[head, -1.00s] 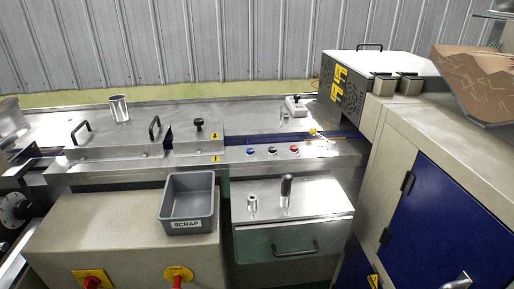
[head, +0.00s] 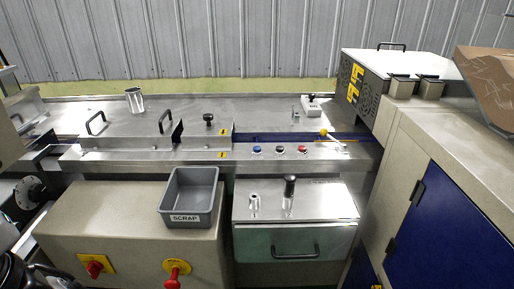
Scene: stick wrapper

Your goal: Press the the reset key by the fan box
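The vented box with yellow warning labels (head: 355,84), which looks like the fan box, stands at the right end of the steel deck. Just left of it on the deck sits a small pale box with a dark knob or key on top (head: 311,105). It looks like the reset key, but its lettering is too small to read. A blue, a dark and a red button (head: 279,150) sit in a row on the front ledge. My gripper is not recognisable in the head view.
A yellow-tipped lever (head: 324,133) rises from the ledge near the pale box. A grey SCRAP bin (head: 189,197) and a drawer unit with a black knob (head: 290,187) stand in front. The blue-doored cabinet (head: 440,225) blocks the right side. Handled covers (head: 130,150) lie left.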

